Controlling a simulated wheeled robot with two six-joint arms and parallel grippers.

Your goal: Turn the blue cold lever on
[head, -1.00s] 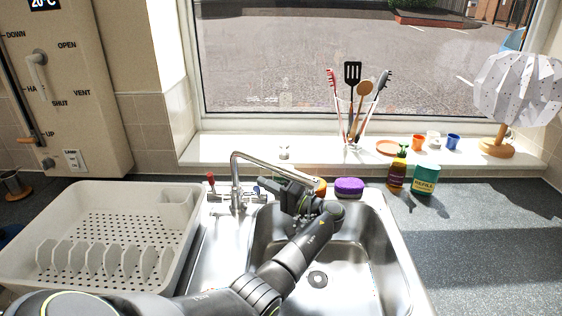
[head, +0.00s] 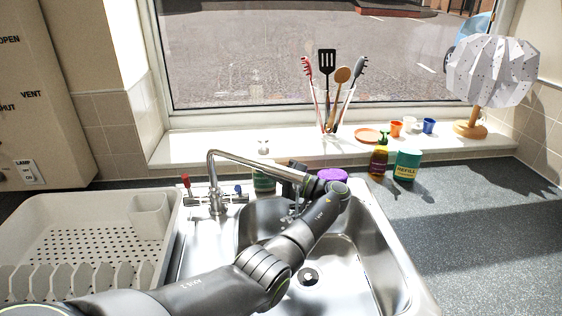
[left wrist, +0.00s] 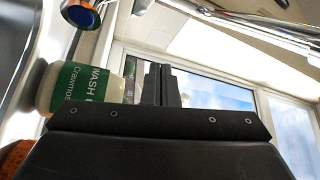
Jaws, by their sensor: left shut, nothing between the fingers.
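The tap (head: 217,203) stands behind the sink with a red lever (head: 186,181) on its left and the blue cold lever (head: 238,190) on its right. The blue lever's round end (left wrist: 88,14) also shows at the upper left of the left wrist view. My left gripper (head: 262,165) is to the right of the blue lever, close to the spout, and apart from the lever. In the left wrist view its fingers (left wrist: 163,84) are together and empty. The spout and wrist partly hide the gripper in the head view. My right gripper is not in view.
A green-labelled washing-up bottle (head: 264,181) stands behind the sink near my gripper; its label shows in the left wrist view (left wrist: 80,84). The chrome spout (head: 235,158) crosses close by.

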